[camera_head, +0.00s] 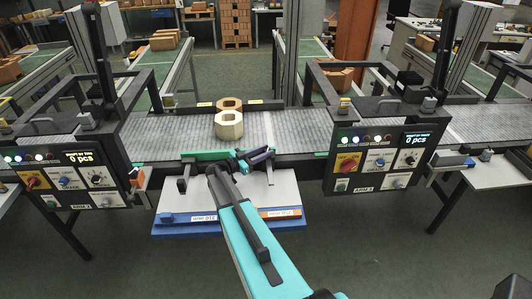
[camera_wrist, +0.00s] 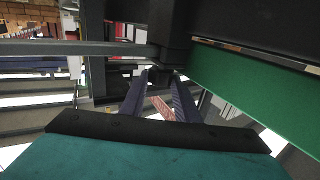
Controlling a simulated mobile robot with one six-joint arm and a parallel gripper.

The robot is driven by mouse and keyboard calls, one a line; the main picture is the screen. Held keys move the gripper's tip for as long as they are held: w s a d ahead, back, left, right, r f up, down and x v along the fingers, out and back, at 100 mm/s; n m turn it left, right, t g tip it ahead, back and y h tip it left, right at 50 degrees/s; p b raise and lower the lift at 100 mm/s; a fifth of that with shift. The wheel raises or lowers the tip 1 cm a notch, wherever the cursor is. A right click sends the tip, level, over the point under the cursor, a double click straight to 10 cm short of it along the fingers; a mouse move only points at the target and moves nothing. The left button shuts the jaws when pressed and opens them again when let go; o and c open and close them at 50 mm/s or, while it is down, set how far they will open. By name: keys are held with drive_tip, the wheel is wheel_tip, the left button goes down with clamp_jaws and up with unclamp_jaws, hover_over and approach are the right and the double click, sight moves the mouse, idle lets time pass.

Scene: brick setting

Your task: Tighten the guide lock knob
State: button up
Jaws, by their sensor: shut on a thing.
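My gripper (camera_head: 266,153) is at the front edge of the conveyor, just right of the green guide rail (camera_head: 205,155). In the wrist view, the two dark purple fingers of my gripper (camera_wrist: 160,78) reach forward and their tips close around a small dark part, seemingly the guide lock knob (camera_wrist: 164,72). The knob lies below a black bracket (camera_wrist: 172,45), and the fingers hide much of it. The green guide rail also runs along the right of the wrist view (camera_wrist: 250,95). In the head view, my gripper hides the knob.
A cardboard-coloured hexagonal piece (camera_head: 229,125) stands on the grey conveyor belt (camera_head: 185,133) behind my gripper. Control boxes stand at left (camera_head: 75,183) and right (camera_head: 375,160). A white shelf with a blue edge (camera_head: 180,205) lies below my arm.

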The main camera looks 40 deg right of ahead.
drive_tip(key=shift+a+f+m+g, duration=0.2)
drive_tip(key=shift+m+g, duration=0.1)
drive_tip(key=shift+g, duration=0.3)
drive_tip(key=o, duration=1)
drive_tip(key=shift+r, duration=0.1)
drive_tip(key=shift+o, duration=0.2)
drive_tip(key=shift+d, duration=0.1)
drive_tip(key=shift+w, duration=0.1)
drive_tip(key=b+v, duration=0.3)
drive_tip(key=v, duration=0.4)
drive_tip(key=shift+a, duration=0.25)
